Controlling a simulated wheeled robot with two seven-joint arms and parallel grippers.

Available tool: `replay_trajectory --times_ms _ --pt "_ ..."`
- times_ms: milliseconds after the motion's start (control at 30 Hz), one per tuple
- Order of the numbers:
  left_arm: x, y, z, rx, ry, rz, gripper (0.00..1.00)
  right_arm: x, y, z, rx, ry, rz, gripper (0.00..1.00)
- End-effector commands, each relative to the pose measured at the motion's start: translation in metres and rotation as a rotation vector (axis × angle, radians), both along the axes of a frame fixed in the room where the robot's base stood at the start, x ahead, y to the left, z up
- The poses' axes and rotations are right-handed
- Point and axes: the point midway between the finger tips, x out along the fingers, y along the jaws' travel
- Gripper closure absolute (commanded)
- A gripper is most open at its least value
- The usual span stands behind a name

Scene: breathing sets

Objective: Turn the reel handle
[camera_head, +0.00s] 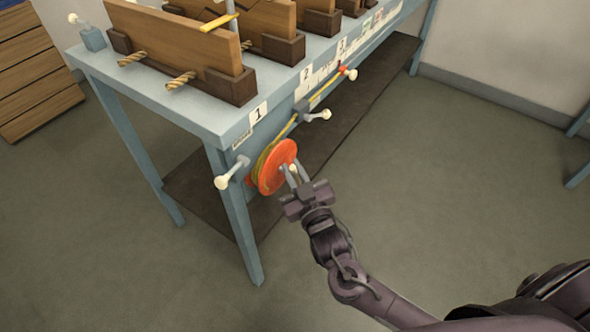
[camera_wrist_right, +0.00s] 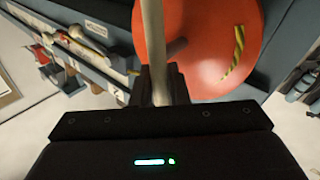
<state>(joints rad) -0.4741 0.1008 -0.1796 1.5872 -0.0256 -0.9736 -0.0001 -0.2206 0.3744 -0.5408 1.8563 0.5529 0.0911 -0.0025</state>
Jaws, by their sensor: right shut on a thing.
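The orange reel (camera_head: 272,172) is mounted on the front side of the blue-grey workbench, near its left corner, with yellow rope wound behind its disc. My right gripper (camera_head: 293,174) is at the reel's face, coming from the lower right. In the right wrist view the pale rod-shaped reel handle (camera_wrist_right: 152,35) stands between the dark fingers (camera_wrist_right: 160,86), which are shut on it. The orange disc (camera_wrist_right: 205,45) fills the upper right there, with a bit of yellow-black rope on it. The fingers hide part of the handle. My left gripper is out of view.
The workbench (camera_head: 185,108) carries wooden boards in dark holders, the nearest with rope ends (camera_head: 180,80). Pale knobs (camera_head: 222,182) stick out along its front, one just left of the reel. A dark lower shelf (camera_head: 205,180) lies beneath. The floor right of the bench is open.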

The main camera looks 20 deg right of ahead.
Motion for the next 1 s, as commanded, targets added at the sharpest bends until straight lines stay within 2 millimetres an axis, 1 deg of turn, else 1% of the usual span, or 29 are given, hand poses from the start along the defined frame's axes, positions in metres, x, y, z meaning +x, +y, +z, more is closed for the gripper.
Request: replay_trajectory --times_ms 133,200,500,700,1000 --pt "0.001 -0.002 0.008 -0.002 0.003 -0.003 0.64 -0.002 0.003 -0.003 -0.096 -0.073 0.000 1.00" --pt "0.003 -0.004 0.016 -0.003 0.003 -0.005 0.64 -0.003 0.004 -0.004 -0.142 -0.110 0.000 1.00" --pt "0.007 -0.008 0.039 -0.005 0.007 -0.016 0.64 -0.006 0.008 -0.007 -0.311 -0.241 0.001 1.00" --pt "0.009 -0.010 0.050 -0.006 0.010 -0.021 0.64 -0.007 0.009 -0.008 -0.382 -0.296 0.001 1.00" --pt "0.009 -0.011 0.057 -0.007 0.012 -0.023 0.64 -0.007 0.010 -0.008 -0.421 -0.326 0.001 1.00"
